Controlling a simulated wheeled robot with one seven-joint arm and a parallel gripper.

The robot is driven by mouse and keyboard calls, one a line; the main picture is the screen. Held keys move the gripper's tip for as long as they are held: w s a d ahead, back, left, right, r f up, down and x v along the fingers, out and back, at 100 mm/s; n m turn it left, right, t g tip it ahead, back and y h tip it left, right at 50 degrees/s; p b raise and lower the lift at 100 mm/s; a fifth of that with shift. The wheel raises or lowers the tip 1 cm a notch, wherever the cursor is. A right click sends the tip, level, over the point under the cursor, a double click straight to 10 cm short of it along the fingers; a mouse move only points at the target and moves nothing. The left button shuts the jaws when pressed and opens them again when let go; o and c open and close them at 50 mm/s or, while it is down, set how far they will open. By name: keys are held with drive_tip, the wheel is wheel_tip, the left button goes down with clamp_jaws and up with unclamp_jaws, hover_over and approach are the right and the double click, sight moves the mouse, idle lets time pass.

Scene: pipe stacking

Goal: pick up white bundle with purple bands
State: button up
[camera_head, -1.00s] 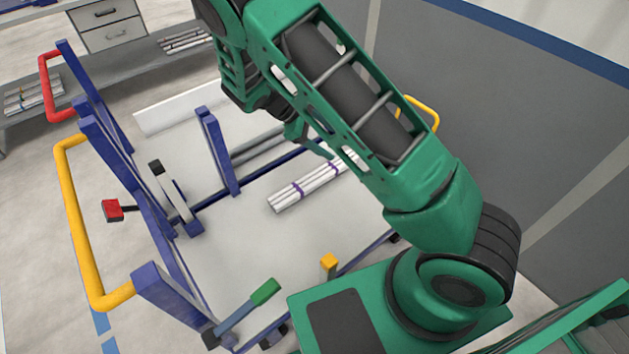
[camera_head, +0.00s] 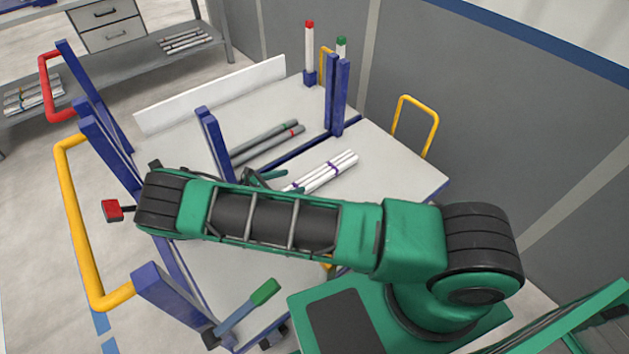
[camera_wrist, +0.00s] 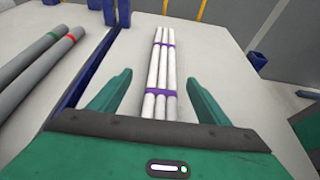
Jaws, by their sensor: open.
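The white bundle with purple bands (camera_head: 328,172) lies on the grey cart top (camera_head: 400,170), partly hidden by my arm in the head view. In the wrist view the bundle (camera_wrist: 160,75) runs away from me, with its near end between my fingers. My gripper (camera_wrist: 158,85) is open, one finger on each side of the bundle, with a gap on both sides. In the head view my gripper (camera_head: 264,180) shows only in part behind my arm, near the bundle's left end.
Two grey pipes with green and red bands (camera_head: 268,145) lie left of the bundle, beyond a blue rail (camera_wrist: 88,68). Blue posts (camera_head: 337,97) stand on the cart. A yellow handle (camera_head: 415,122) is at the right. The cart top right of the bundle is clear.

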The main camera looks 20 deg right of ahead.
sight(315, 176)
drive_tip(key=x, duration=0.4)
drive_tip(key=shift+d+f, duration=0.1)
drive_tip(key=shift+d, duration=0.1)
drive_tip(key=shift+s+x, duration=0.15)
drive_tip(key=shift+x, duration=1.15)
drive_tip(key=shift+s+x, duration=0.1)
drive_tip(key=shift+x, duration=1.2)
drive_tip(key=shift+d, duration=0.1)
drive_tip(key=c, duration=1.4)
